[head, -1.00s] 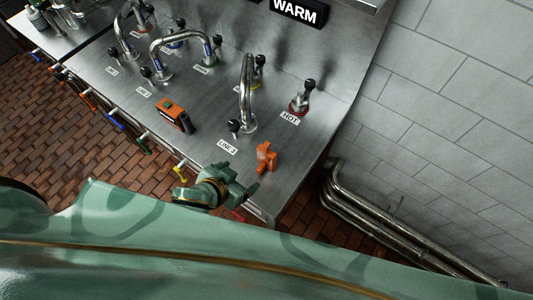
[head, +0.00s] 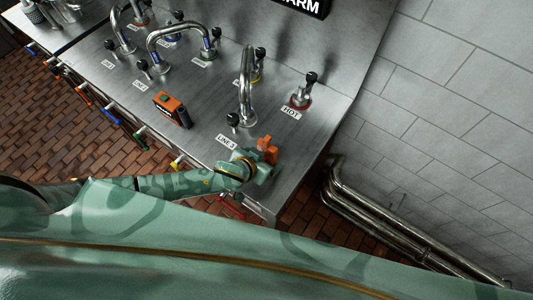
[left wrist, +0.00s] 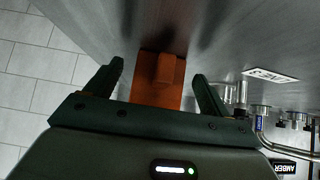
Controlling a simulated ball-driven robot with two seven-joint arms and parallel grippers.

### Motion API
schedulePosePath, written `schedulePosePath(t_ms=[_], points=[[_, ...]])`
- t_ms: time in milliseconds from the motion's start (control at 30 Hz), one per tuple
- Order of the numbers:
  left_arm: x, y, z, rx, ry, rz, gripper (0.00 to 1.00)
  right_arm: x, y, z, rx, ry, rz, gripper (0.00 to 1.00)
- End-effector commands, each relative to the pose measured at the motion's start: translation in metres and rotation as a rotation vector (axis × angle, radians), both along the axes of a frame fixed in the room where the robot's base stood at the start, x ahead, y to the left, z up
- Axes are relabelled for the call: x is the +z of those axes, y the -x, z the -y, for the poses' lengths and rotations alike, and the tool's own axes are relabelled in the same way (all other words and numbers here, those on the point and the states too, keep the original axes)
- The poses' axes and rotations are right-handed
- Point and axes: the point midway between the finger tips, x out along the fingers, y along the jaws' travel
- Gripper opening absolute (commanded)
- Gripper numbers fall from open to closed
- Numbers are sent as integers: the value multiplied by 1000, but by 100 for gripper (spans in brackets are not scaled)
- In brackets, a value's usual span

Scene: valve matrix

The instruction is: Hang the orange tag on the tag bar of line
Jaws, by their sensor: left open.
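The orange tag (head: 267,147) stands on the steel counter near its right end, in front of the HOT valve. It also shows in the left wrist view (left wrist: 160,82), between the two fingers. My left gripper (head: 264,164) is at the tag from the front, partly covering it. In the left wrist view the left gripper (left wrist: 160,82) is open, its fingers on either side of the tag with gaps. My right gripper is not in view.
The LINE 3 pipe (head: 246,90) rises just behind and left of the tag. The HOT valve (head: 302,95) stands behind it. An orange and black device (head: 172,109) lies left on the counter. Pipes (head: 400,240) run along the wall at right.

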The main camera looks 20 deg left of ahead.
Motion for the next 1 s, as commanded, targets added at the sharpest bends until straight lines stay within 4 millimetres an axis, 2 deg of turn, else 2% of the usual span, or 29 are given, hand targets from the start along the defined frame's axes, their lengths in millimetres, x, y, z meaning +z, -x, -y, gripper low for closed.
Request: schedulePosePath(t_ms=[100, 300, 333, 500, 533, 833, 1000], points=[[-9, -7, 3, -1, -1, -1, 82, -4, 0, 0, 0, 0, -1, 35], [-8, -7, 3, 0, 0, -1, 82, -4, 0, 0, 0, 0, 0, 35], [-8, -7, 3, 0, 0, -1, 79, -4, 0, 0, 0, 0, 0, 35], [-8, -7, 3, -1, -1, -1, 32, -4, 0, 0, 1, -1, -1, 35], [-8, -7, 3, -1, -1, -1, 26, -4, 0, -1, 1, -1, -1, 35], [-7, -7, 3, -1, -1, -1, 26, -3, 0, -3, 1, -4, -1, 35], [11, -7, 2, 1, 1, 1, 26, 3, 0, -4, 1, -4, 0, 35]])
